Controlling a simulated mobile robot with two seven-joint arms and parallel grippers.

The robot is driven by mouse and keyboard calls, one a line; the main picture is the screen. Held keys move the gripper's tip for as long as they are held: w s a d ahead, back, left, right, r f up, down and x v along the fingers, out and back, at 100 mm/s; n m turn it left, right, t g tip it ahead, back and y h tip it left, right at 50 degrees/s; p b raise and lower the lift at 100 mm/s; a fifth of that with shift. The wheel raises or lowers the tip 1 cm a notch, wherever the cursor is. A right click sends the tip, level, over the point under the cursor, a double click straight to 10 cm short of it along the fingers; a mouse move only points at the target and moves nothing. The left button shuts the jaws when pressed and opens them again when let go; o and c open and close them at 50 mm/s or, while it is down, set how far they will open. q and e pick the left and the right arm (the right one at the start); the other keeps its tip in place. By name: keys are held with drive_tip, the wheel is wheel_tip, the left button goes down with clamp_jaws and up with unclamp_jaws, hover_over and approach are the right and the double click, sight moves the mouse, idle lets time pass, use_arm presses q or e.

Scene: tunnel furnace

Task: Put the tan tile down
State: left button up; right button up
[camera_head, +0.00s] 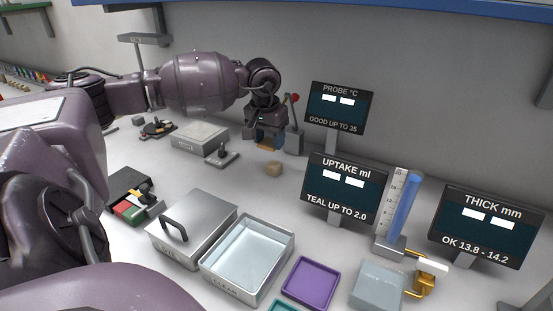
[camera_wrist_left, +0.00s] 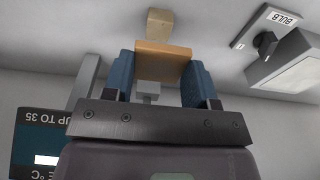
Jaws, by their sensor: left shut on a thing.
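The tan tile (camera_wrist_left: 163,48) is between the blue fingers of my left gripper (camera_wrist_left: 160,82), which is shut on it, in the left wrist view. In the head view my left gripper (camera_head: 265,141) points down above the back of the bench, left of the PROBE display. The tile shows there only as a thin orange-tan edge (camera_head: 265,148) at the fingertips. A small tan block (camera_head: 274,169) lies on the bench just in front of the gripper, and it also shows beyond the tile in the left wrist view (camera_wrist_left: 160,22). My right gripper is not in view.
The PROBE display (camera_head: 337,107) and a red-knobbed lever (camera_head: 295,98) stand close right of the gripper. A BULB plate (camera_head: 222,157) and a grey box (camera_head: 200,136) are to its left. Nearer are a lidded steel box (camera_head: 195,222), a clear-liquid tray (camera_head: 273,285) and a purple tray (camera_head: 311,280).

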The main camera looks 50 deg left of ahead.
sight(275, 164)
use_arm(q)
drive_tip(key=shift+w+a+f, duration=0.15)
drive_tip(key=shift+w+a, duration=0.1)
drive_tip(key=shift+w, duration=0.6)
drive_tip(key=shift+s+f, duration=0.1)
drive_tip(key=shift+f, duration=1.3)
wheel_tip(275, 164, down, 4)
drive_tip(key=shift+r+b, duration=0.15)
drive_tip(key=shift+b, duration=0.25)
drive_tip(key=shift+w+a, duration=0.1)
drive_tip(key=shift+w, duration=0.25)
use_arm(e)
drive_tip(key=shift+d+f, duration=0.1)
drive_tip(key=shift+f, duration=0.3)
